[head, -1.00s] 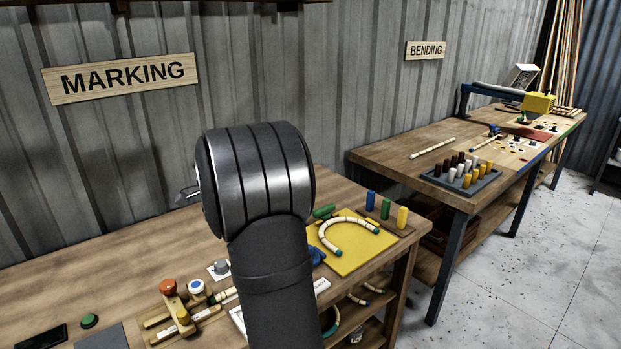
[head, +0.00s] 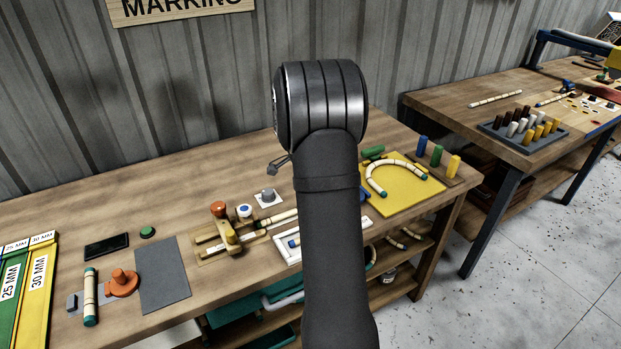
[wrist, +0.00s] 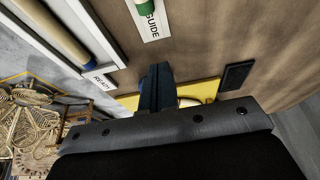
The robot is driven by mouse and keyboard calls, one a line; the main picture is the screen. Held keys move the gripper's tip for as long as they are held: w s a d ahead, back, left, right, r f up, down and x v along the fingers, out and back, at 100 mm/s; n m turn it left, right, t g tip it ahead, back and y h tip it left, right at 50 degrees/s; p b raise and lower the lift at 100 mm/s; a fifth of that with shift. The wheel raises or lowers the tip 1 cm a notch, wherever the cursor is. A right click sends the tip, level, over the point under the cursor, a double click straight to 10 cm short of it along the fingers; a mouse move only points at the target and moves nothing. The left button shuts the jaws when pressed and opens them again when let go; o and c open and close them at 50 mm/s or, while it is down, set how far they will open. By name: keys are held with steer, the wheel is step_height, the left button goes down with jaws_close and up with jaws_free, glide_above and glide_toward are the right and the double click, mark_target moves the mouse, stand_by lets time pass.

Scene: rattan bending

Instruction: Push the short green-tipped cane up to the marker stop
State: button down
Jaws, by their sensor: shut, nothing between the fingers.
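In the head view, a pale cane (head: 283,217) lies in a wooden marking jig (head: 215,240) with a red knob, and its right end is hidden behind my arm. Another short cane (head: 90,297), with dark green ends, lies at the far left beside an orange clamp-like piece (head: 122,283). I cannot tell for sure which part is the marker stop. My gripper (head: 280,162) shows only partly at the left of my wrist, above the bench and apart from both canes. In the wrist view its dark fingers (wrist: 157,85) are shut and empty.
A yellow board (head: 405,200) holds a bent cane at the right. A white tray (head: 288,253) sits right of the jig, partly behind my arm. A grey mat (head: 163,275) and black slab (head: 106,246) lie left. The bench's rear left is clear.

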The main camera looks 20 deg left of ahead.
mark_target(282, 217)
steer(key=x, duration=0.5)
steer(key=shift+s+a+f, duration=0.1)
steer(key=shift+a, duration=0.05)
steer(key=shift+s+a, duration=0.85)
steer(key=shift+s, duration=0.05)
steer(key=shift+s+a, duration=0.4)
steer(key=s+a, duration=0.5)
